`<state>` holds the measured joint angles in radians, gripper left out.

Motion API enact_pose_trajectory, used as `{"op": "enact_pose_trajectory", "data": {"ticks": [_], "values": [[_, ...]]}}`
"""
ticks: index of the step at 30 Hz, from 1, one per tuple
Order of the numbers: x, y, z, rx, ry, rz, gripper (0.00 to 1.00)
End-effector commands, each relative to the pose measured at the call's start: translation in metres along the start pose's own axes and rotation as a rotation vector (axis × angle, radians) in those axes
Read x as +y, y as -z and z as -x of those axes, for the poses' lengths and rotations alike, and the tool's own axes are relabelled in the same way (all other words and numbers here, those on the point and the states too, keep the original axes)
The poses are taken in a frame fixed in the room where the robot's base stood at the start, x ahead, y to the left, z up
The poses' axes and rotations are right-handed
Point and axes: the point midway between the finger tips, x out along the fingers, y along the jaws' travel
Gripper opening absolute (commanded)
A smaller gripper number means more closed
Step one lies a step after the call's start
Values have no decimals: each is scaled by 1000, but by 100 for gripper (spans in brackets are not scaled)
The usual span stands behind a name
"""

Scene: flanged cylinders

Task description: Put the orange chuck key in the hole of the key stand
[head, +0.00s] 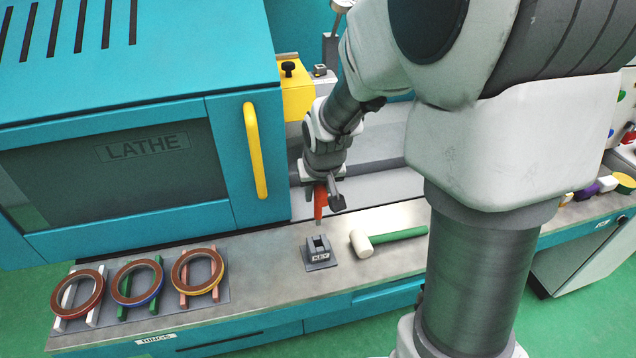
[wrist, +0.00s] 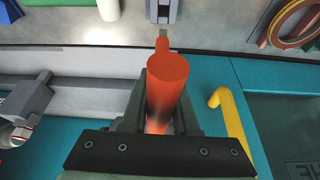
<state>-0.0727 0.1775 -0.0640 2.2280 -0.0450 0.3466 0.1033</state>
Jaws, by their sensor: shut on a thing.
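The orange chuck key (head: 320,201) hangs upright below my gripper (head: 322,180) in the head view. It fills the middle of the wrist view (wrist: 167,80), between the two fingers (wrist: 158,120). My gripper is shut on it. The key stand (head: 319,252), a small grey block marked KEY on a flat base, sits on the bench just below the key in the head view. Its top also shows at the upper edge of the wrist view (wrist: 163,10). The key's lower end is above the stand and apart from it. The hole is too small to make out clearly.
A mallet with a white head (head: 361,243) and green handle lies close to the right of the stand. Several rings (head: 197,271) lie on a rack at the left. The teal lathe (head: 240,150) with its yellow handle (head: 255,150) stands behind left.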

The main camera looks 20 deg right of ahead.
Motion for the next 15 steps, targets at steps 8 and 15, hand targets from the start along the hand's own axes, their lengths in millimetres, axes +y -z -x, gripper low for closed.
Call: {"op": "enact_pose_trajectory", "data": {"ticks": [8, 15], "values": [[0, 0, 0, 1, 0, 0, 0], [0, -2, -4, 0, -1, -1, 0]]}}
